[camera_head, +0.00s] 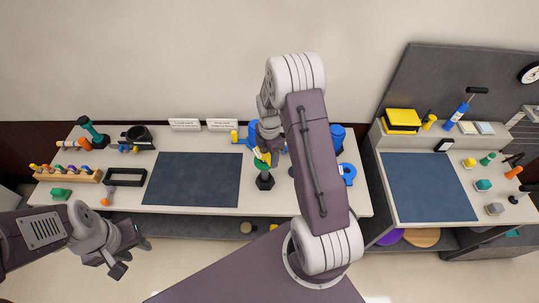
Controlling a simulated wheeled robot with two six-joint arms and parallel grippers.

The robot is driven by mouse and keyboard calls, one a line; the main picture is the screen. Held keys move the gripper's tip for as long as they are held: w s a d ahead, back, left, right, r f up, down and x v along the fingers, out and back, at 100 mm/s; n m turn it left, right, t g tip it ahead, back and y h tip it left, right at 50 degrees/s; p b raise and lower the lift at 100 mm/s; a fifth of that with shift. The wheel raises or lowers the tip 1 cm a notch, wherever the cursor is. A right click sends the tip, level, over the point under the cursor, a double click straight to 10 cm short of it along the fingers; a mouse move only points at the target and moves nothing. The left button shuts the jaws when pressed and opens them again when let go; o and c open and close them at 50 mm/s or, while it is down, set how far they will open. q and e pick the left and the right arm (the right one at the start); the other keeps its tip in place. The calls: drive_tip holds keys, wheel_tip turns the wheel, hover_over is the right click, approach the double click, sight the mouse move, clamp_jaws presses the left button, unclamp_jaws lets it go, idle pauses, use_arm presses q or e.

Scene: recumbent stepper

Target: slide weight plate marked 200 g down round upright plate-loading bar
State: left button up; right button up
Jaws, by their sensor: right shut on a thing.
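My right gripper (263,156) is in the middle of the head view, above the table and partly hidden by its own arm. It is shut on a small yellow piece (262,159), which seems to be the weight plate; no 200 g mark is readable. Just below it, a dark stand (265,182) with a green part (261,165) is on the table, apparently the foot of the upright plate-loading bar. The bar itself is mostly hidden, so I cannot tell whether the plate is around it or above it. My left gripper (133,258) is open and empty, in front of the table at left.
A dark blue mat (192,179) lies left of the stand. A blue ring-like piece (347,174) and a blue cylinder (337,134) are to the right, near my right arm. A wooden rack (67,175) and black tray (126,177) are at left. A second table (408,218) stands at right.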

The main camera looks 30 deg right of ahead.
sight(269, 158)
drive_tip(key=shift+f, duration=0.1)
drive_tip(key=o, duration=2)
drive_tip(key=shift+c, duration=0.2)
wheel_tip(269, 158, up, 7)
drive_tip(key=p, duration=0.6)
